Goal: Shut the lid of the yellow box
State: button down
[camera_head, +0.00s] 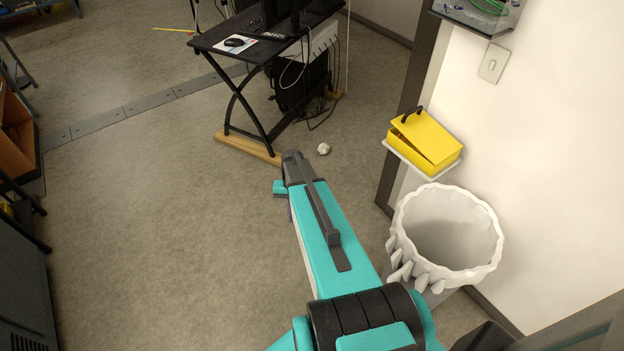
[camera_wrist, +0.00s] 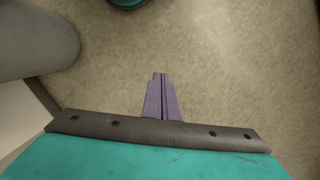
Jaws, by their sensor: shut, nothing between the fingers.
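The yellow box (camera_head: 425,150) sits on a small white wall shelf (camera_head: 410,160) at the right in the head view. Its lid (camera_head: 427,137) has a dark handle and looks slightly raised, with a dark gap along the left and front edge. My gripper points down at the floor, left of the box and apart from it. In the head view its fingers are mostly hidden by my arm. In the wrist view my gripper (camera_wrist: 159,76) has its purple fingers shut together, with nothing between them. The box does not show in the wrist view.
A white-lined bin (camera_head: 447,235) stands below and in front of the shelf. A black desk (camera_head: 262,45) with cables and a computer is at the back. Open floor (camera_head: 150,220) spreads to the left.

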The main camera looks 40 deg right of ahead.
jog(key=s+a+f+n+g+h, duration=0.1)
jog(key=s+a+f+n, duration=0.3)
jog(key=s+a, duration=0.7)
jog(key=s+a+f+n+g+h, duration=0.1)
jog(key=s+a+f+n+g, duration=0.2)
jog(key=s+a, duration=0.9)
jog(key=shift+s+a+f+n, duration=0.15)
jog(key=shift+s+f+n, duration=0.3)
jog(key=shift+s+n, duration=0.6)
jog(key=shift+s+m, duration=0.25)
jog(key=shift+m, duration=0.1)
